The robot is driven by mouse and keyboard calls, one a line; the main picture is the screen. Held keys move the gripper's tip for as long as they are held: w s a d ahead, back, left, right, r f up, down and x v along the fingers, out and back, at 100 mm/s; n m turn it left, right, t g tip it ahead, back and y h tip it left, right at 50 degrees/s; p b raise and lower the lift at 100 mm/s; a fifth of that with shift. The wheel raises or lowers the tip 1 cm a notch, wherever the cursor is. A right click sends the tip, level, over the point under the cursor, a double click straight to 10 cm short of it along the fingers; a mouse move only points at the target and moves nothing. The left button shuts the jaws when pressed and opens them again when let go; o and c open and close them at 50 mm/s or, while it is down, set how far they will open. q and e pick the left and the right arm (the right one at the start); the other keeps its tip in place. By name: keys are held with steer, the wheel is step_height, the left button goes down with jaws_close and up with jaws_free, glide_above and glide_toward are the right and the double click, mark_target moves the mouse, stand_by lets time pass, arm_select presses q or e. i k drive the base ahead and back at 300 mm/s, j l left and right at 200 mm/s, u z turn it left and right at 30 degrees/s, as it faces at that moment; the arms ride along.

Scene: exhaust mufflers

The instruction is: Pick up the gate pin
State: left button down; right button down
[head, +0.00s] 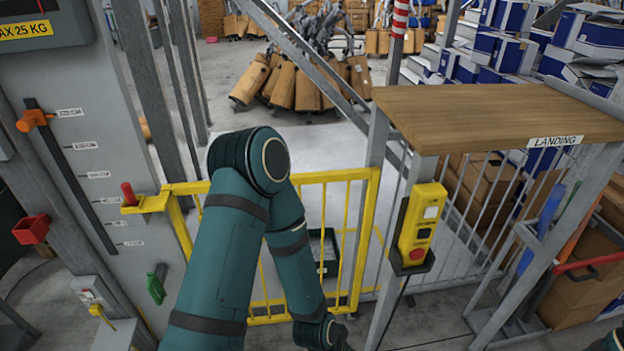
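A red upright pin (128,193), which looks like the gate pin, stands in a yellow bracket (150,204) on the grey panel at the left. The bracket is at the top left end of the yellow gate (342,177). Any lower part of the pin is hidden. One of my teal arms rises in front of the gate, bends at the top and runs down to the bottom edge. It hides the middle of the gate. Neither gripper's fingers can be made out, and nothing touches the pin.
A yellow control box (421,225) hangs on the post right of the gate. A wooden landing shelf (500,115) stands above it. An orange slider (35,120), red bin (31,229) and green handle (156,288) are at the left. A dark crate (323,252) sits behind the gate.

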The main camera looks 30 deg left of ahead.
mark_target(131, 200)
steer(key=u, duration=2.15)
